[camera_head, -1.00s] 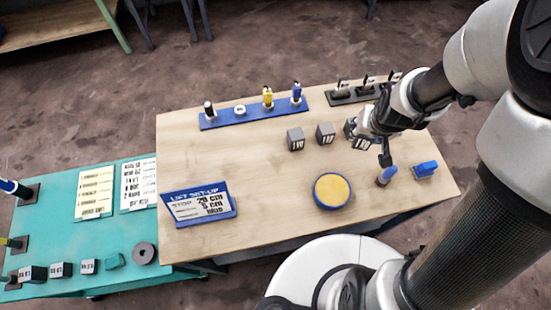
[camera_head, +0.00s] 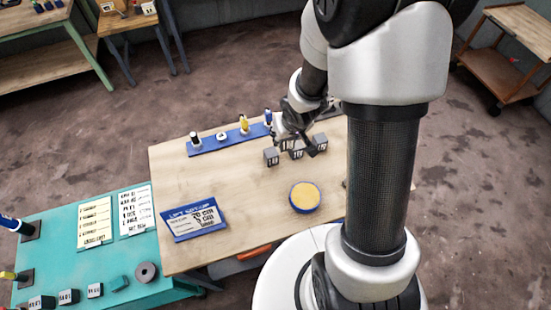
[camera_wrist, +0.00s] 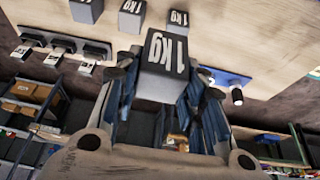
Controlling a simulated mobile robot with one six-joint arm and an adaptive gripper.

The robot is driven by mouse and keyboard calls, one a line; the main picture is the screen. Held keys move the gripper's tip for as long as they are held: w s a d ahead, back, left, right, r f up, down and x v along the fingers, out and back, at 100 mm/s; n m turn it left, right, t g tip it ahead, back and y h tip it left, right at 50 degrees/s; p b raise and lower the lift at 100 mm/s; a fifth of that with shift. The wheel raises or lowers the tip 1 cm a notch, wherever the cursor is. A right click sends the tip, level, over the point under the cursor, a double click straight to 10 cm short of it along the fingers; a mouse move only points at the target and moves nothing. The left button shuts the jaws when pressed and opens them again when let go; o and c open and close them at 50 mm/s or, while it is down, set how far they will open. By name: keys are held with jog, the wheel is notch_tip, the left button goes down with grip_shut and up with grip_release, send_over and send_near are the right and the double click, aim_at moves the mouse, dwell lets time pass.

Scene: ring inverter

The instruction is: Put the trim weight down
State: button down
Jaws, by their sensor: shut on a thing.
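My gripper (camera_wrist: 165,92) is shut on a grey block marked 1 kg (camera_wrist: 166,62), the trim weight, held between its two fingers in the wrist view. In the head view my gripper (camera_head: 300,133) is at the row of grey weights on the wooden table; the held weight is hard to tell apart there. A left grey weight (camera_head: 271,157) stands on the table, with another (camera_head: 320,141) at the right of the row. The wrist view shows similar blocks (camera_wrist: 131,15) on the table beyond the held one. Whether the held weight touches the table I cannot tell.
A blue rack (camera_head: 215,143) with upright pieces lies behind the weights. A yellow-topped round pad (camera_head: 304,197) and a set-up sign (camera_head: 193,219) are nearer. Bare wood (camera_head: 235,185) lies between them. A teal table (camera_head: 70,262) stands left. My arm hides the table's right side.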

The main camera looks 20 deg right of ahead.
jog(key=shift+w+d+r+p, duration=0.1)
jog(key=shift+d+r+p, duration=0.25)
jog(key=shift+r+p, duration=0.35)
jog(key=shift+d+r+p, duration=0.3)
jog(key=shift+r+p, duration=0.3)
jog(key=shift+p, duration=0.15)
jog(key=b, duration=1.2)
send_over(287, 172)
notch_tip(287, 172, down, 15)
jog(key=shift+w+f+b, duration=0.2)
jog(key=shift+f+b, duration=1.55)
jog(key=shift+f, duration=0.75)
jog(key=shift+f, duration=0.15)
jog(key=c, duration=1)
grip_release()
jog(key=shift+s, duration=0.15)
jog(key=shift+c, duration=0.2)
